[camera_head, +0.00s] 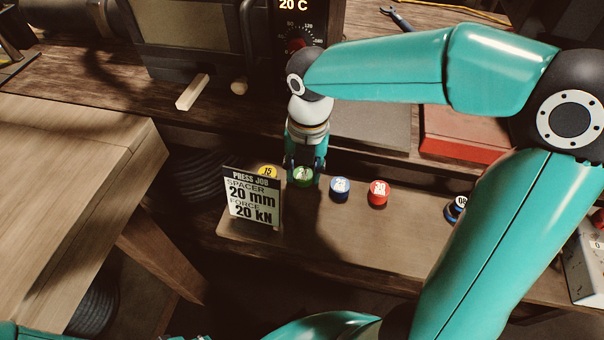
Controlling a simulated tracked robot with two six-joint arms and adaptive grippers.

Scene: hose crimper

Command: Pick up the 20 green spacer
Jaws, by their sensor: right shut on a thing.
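The green spacer (303,177) stands on a low wooden shelf, in the row of coloured spacers. My right gripper (304,172) points down over it and is shut on it, with a finger on each side. I cannot tell whether the spacer is clear of the shelf. A yellow spacer (268,172) stands to its left, partly hidden by the sign. A blue spacer (340,189) and a red spacer (378,192) stand to its right. My left gripper is not in view.
A sign (252,203) reading "SPACER 20 mm, FORCE 20 kN" stands in front of the yellow spacer. A red box (462,134) lies behind at the right. A light wooden table (75,180) fills the left. The shelf front is clear right of the sign.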

